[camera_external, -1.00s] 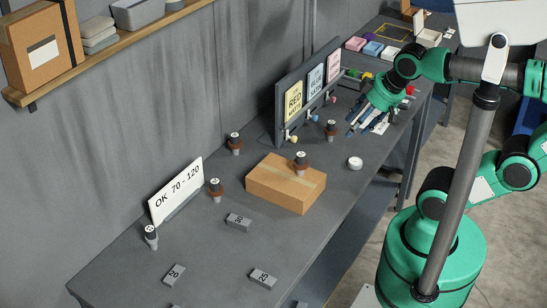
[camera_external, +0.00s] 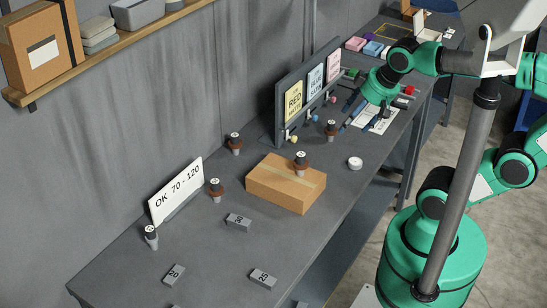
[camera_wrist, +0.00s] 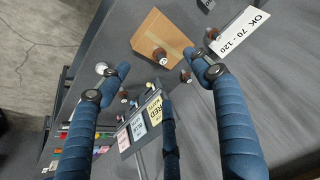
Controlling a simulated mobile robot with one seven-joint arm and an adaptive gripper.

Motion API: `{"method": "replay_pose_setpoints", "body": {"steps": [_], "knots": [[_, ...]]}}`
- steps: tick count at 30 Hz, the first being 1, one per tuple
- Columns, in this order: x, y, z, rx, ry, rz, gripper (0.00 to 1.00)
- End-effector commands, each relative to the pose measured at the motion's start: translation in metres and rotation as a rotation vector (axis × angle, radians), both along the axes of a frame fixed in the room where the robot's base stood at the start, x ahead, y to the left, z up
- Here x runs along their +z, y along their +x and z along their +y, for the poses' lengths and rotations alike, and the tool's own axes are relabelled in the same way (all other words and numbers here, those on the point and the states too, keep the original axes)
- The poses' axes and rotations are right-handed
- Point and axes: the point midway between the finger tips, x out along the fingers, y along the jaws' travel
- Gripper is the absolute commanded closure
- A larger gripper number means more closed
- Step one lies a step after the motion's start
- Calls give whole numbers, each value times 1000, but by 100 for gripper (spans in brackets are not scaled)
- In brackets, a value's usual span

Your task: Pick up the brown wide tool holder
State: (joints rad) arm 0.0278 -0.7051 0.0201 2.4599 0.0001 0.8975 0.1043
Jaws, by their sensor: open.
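Several tool holders with brown collars stand upright on the grey table: one at the back (camera_external: 235,144), one by the OK 70 - 120 sign (camera_external: 216,190), one on the cardboard box (camera_external: 301,164), and one near the colour board (camera_external: 331,131). I cannot tell for sure which is the wide one. A grey-bodied holder (camera_external: 151,237) stands at the sign's left end. My gripper (camera_external: 352,114) is open and empty, above the table beside the colour board and near the far holder. In the wrist view, the box holder (camera_wrist: 160,55) shows between the spread fingers (camera_wrist: 158,75).
The cardboard box (camera_external: 275,190) sits mid-table. The colour board (camera_external: 295,95) and OK sign (camera_external: 176,190) stand along the back. A white round item (camera_external: 355,163) lies near the front edge.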

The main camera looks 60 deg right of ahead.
Motion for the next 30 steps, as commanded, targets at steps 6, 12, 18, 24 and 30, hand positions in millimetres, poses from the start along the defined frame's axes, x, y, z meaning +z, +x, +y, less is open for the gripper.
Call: {"method": "replay_pose_setpoints", "body": {"steps": [6, 12, 18, 24, 30], "knots": [[7, 40, -24, -260, 96, 47, 35], [7, 84, -56, -561, 200, 87, 35], [-3, 126, -95, -868, 295, 119, 35], [-20, 164, -139, -1179, 381, 143, 35], [-47, 196, -188, -1493, 460, 157, 35]]}}
